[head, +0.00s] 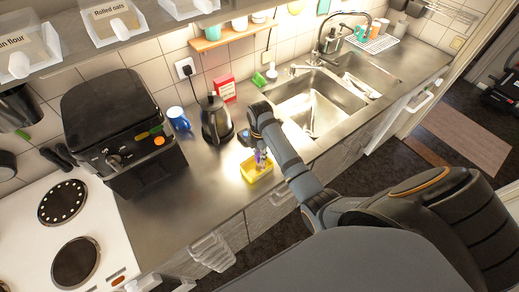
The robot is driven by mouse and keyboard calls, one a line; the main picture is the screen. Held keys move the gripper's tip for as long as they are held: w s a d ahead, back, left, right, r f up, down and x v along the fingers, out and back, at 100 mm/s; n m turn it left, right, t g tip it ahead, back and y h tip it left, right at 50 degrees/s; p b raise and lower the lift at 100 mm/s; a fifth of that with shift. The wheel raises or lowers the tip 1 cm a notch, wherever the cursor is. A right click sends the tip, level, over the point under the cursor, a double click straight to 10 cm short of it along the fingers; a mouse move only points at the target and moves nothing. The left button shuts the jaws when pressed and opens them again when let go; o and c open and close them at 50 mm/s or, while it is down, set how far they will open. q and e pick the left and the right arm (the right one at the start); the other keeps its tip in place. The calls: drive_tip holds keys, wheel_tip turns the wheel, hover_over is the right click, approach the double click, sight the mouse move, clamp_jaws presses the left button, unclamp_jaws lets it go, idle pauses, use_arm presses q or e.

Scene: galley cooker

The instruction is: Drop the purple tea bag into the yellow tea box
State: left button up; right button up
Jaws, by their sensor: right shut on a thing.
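The yellow tea box (257,176) stands on the steel counter near its front edge, in front of the black kettle. My right gripper (260,152) reaches in from the right and is above the box. It is shut on the purple tea bag (261,160), a small patch of purple below the fingers. The bag shows over the box opening; whether it touches the box inside I cannot tell. The gripper and arm hide part of the bag and the box's back. My left gripper is not in view.
A black kettle (216,121), a blue mug (178,118) and a red box (224,90) stand behind the tea box. A black air fryer (120,130) and a white hob (65,232) are at left. The sink (315,103) is at right. The counter left of the box is clear.

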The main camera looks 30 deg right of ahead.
drive_tip(key=shift+f, duration=1.05)
drive_tip(key=o, duration=0.9)
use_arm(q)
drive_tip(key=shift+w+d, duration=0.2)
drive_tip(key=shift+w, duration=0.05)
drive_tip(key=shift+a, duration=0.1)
use_arm(e)
wheel_tip(320, 180, up, 8)
drive_tip(key=shift+f, duration=0.25)
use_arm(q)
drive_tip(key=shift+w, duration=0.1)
use_arm(e)
drive_tip(key=shift+f, duration=0.1)
